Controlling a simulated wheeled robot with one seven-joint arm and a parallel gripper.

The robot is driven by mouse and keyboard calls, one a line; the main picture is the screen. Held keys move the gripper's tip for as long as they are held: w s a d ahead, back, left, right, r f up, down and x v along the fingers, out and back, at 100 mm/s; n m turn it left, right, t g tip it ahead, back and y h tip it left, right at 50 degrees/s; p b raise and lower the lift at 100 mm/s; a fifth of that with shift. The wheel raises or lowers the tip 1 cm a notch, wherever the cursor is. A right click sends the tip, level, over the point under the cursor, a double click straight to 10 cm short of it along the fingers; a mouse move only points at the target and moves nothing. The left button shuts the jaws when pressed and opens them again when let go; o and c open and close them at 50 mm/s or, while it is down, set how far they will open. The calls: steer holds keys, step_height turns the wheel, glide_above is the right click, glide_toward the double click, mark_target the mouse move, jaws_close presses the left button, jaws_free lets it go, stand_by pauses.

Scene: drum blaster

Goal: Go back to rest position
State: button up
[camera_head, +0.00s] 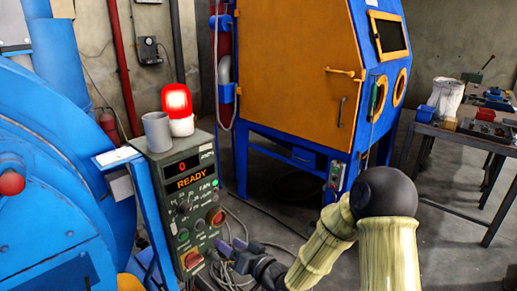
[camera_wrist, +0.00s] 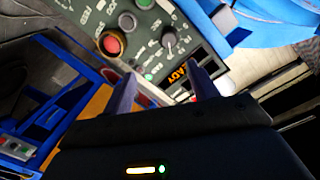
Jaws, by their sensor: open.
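My gripper (camera_head: 238,250) is at the end of my arm, in front of and a little right of the lower part of the green control panel (camera_head: 163,168). Its two purple fingers are apart with nothing between them. In the wrist view my gripper (camera_wrist: 163,90) points toward the control panel (camera_wrist: 190,20), which shows tilted, with a red button (camera_wrist: 111,43), a grey knob (camera_wrist: 169,40) and part of the lit display (camera_wrist: 180,73). In the head view the display (camera_head: 190,181) reads READY under a red 0. I cannot tell whether a fingertip touches the panel.
A lit red beacon (camera_head: 178,108) and a grey cup (camera_head: 157,132) stand on top of the panel. A big blue machine (camera_head: 60,170) is at left. An orange and blue cabinet (camera_head: 290,60) stands behind. A workbench (camera_head: 460,137) is at right. Cables (camera_head: 240,225) lie on the floor near the gripper.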

steer(key=s+d+f+g+h, duration=0.2)
steer(key=d+h, duration=0.3)
steer(key=d, duration=0.2)
steer(key=s+d+f+g+h, duration=0.1)
steer(key=d+f+h, duration=0.1)
steer(key=d+h, duration=0.35)
steer(key=s+d+r+m+g+h, duration=0.3)
steer(key=s+d+g, duration=0.3)
steer(key=s+d, duration=0.75)
step_height(320, 180, up, 24)
steer(key=s+a+p, duration=0.1)
steer(key=p, duration=2.4)
steer(key=shift+r, duration=0.2)
steer(key=shift+s+a+y, duration=0.1)
steer(key=shift+y, duration=0.15)
